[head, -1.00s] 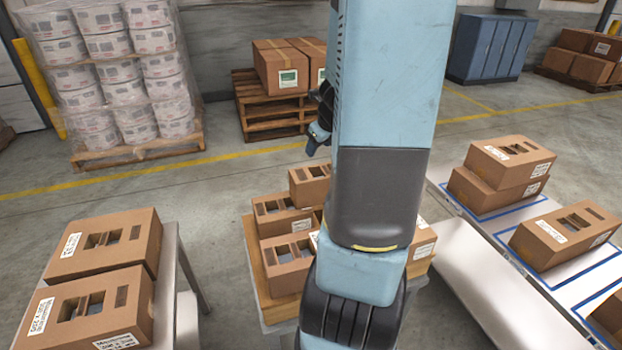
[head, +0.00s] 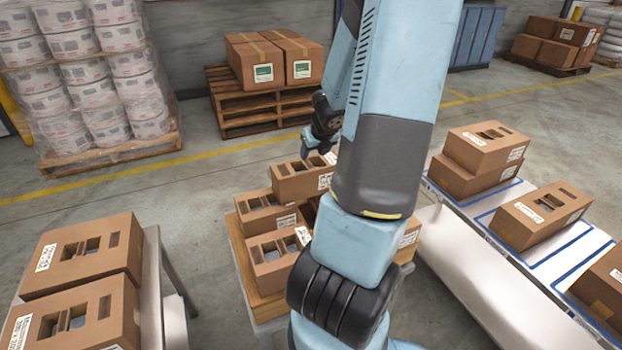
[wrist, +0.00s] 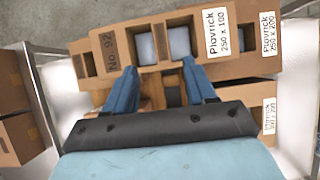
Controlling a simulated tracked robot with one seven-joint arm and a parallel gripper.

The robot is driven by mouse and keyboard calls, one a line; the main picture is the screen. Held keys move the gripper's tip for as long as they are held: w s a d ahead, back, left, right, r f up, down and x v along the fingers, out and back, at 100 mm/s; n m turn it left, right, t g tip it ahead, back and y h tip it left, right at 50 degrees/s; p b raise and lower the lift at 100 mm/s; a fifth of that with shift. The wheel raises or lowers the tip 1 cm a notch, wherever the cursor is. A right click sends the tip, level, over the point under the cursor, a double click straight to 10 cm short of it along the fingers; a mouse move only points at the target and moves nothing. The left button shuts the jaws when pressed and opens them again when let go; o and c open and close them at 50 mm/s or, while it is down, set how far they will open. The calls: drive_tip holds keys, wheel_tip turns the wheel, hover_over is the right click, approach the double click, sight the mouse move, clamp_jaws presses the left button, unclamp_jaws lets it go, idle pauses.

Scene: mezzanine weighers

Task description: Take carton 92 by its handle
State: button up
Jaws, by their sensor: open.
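Carton 92 (wrist: 135,48) is brown cardboard, marked "No. 92" at the left of its top in the wrist view. Two openings there leave a narrow cardboard bar, its handle (wrist: 161,42), between them. In the head view my gripper (head: 318,150) is just above that carton, partly behind my arm.
Other cartons (head: 262,212) crowd the same wooden pallet (head: 236,238), partly hidden by my arm. Two cartons (head: 84,254) sit on a stand at left; more (head: 543,214) lie on a blue-marked table at right. Open floor (head: 190,190) lies behind.

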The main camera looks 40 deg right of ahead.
sight(309, 165)
drive_tip(key=shift+x, duration=5.15)
drive_tip(key=shift+d, duration=0.15)
clamp_jaws()
